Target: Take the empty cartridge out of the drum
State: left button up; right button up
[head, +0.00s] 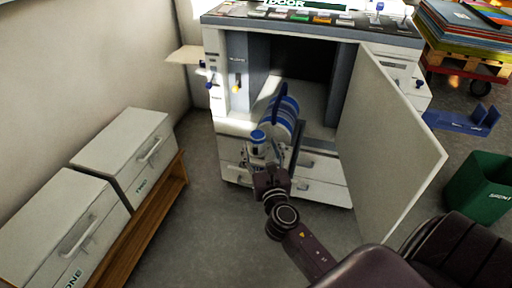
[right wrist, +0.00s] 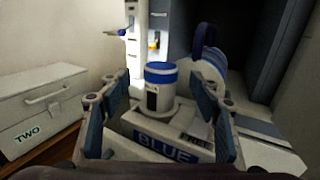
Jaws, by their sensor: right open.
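The cartridge (head: 258,137) is a white cylinder with a blue cap, upright at the near end of the pulled-out drum unit. In the right wrist view the cartridge (right wrist: 160,88) stands in a pale holder whose front is marked BLUE (right wrist: 165,151). The drum (head: 284,114), with blue bands and a dark blue handle, is behind it; the drum (right wrist: 213,66) also shows in the right wrist view. My right gripper (head: 266,160) is open, its two fingers either side of the cartridge with gaps visible. Whether the cartridge is empty cannot be seen. My left gripper is not in view.
The white machine (head: 228,128) has its large door (head: 392,150) swung open on the right. Two white drawer boxes (head: 122,150) sit on a wooden bench at left. A green bin (head: 480,190) and a blue holder (head: 462,122) are at right. Grey floor is clear between.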

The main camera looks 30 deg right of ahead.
jog(key=x, duration=0.5)
jog(key=shift+w+d+f+b, duration=0.1)
jog(key=shift+w+f+b, duration=0.1)
jog(key=shift+b, duration=0.1)
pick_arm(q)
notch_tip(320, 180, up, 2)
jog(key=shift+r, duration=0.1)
pick_arm(e)
jog(key=shift+s, duration=0.1)
jog(key=c, duration=1.3)
jog(key=shift+c, duration=0.5)
jog(key=shift+r, duration=0.2)
